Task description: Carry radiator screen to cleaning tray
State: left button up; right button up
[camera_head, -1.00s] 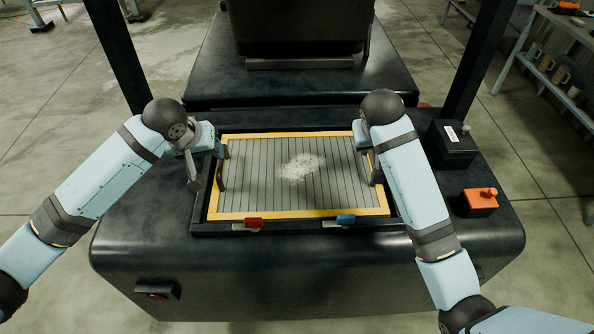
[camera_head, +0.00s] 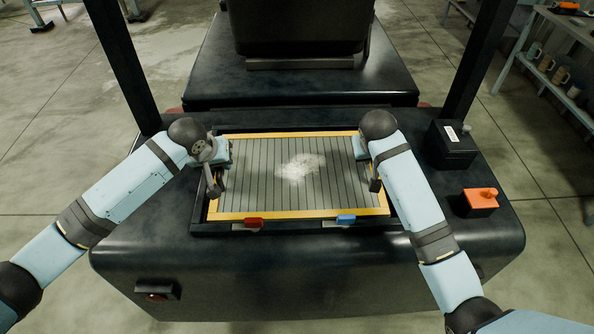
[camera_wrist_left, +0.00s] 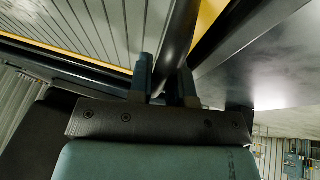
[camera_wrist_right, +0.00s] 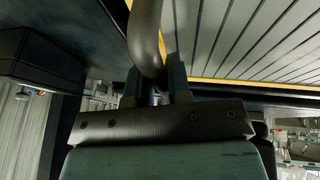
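The radiator screen (camera_head: 265,185), a grey slatted panel in a yellow frame with a pale dusty patch, lies flat in a black recess on the machine. My left gripper (camera_wrist_left: 163,88) is at its left dark handle (camera_wrist_left: 178,45), whose bar passes between the fingers. My right gripper (camera_wrist_right: 155,86) is at the right dark handle (camera_wrist_right: 147,35), with the bar likewise between its fingers. Whether either gripper is clamped does not show. In the head view my wrists largely hide both grippers. I cannot identify a cleaning tray in any view.
A red latch (camera_head: 254,222) and a blue latch (camera_head: 345,219) sit on the recess's front edge. A black box (camera_head: 450,143) and an orange block (camera_head: 481,199) stand to the right. Dark posts (camera_head: 124,70) flank the recess. A shelf with mugs (camera_head: 560,65) is at the far right.

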pick_arm(q)
grip_shut()
pick_arm(e)
grip_shut()
pick_arm(q)
jog(key=shift+w+r, duration=0.1)
jog(key=shift+r, duration=0.15)
pick_arm(e)
jog(key=shift+w+r, duration=0.1)
jog(key=shift+r, duration=0.15)
dwell(0.5)
